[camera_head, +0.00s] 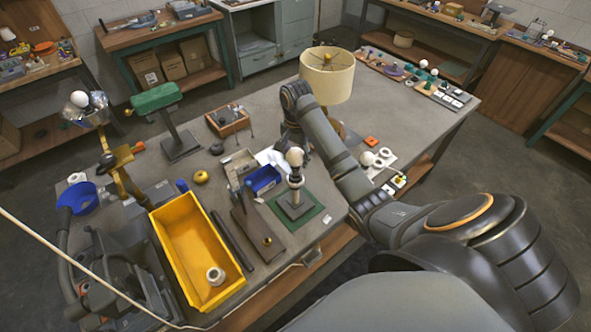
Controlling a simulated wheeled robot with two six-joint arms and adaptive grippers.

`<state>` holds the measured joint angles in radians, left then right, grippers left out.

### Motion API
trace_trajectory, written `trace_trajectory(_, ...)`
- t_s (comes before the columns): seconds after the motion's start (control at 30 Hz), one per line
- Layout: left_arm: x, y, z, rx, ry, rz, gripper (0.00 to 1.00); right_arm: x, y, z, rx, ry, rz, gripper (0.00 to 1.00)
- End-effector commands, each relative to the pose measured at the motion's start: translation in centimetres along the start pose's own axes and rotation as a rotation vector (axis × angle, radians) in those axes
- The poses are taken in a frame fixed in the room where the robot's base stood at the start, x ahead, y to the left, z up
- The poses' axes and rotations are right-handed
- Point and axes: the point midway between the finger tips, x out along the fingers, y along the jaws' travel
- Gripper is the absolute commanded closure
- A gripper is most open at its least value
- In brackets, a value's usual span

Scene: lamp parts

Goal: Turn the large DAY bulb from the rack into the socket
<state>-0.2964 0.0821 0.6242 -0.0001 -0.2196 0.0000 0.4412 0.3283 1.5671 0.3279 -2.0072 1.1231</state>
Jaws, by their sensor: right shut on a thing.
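A large white bulb (295,156) sits upright over a grey stand (295,199) on a green mat, at the middle of the table. I take the top of this stand for the socket. My right gripper (293,143) reaches down from above, at the bulb, and is shut on it. Whether the bulb's base is inside the socket is too small to tell. A small rack (385,163) with another white bulb and white rings is to the right, partly behind my right arm.
A yellow bin (187,250) holds a white ring. A blue box (263,180) stands close left of the mat. A cream-shaded lamp (327,76) is behind my right arm. A green-topped stand (172,122) is at the left. The far right tabletop has free room.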

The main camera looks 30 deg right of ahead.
Motion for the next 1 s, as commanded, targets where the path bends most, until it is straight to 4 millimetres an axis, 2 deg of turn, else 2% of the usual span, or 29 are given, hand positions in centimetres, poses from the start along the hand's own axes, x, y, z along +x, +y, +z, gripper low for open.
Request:
trace_trajectory(0.43, 0.3, 0.1, 0.6, 0.000, -0.010, 0.001, 0.60, 2.2, 0.0, 0.0, 0.001, 0.000, 0.001, 0.73)
trace_trajectory(1.0, 0.2, 0.3, 0.6, -0.001, -0.010, 0.003, 0.60, 2.5, 0.0, 0.0, 0.000, 0.000, 0.000, 0.73)
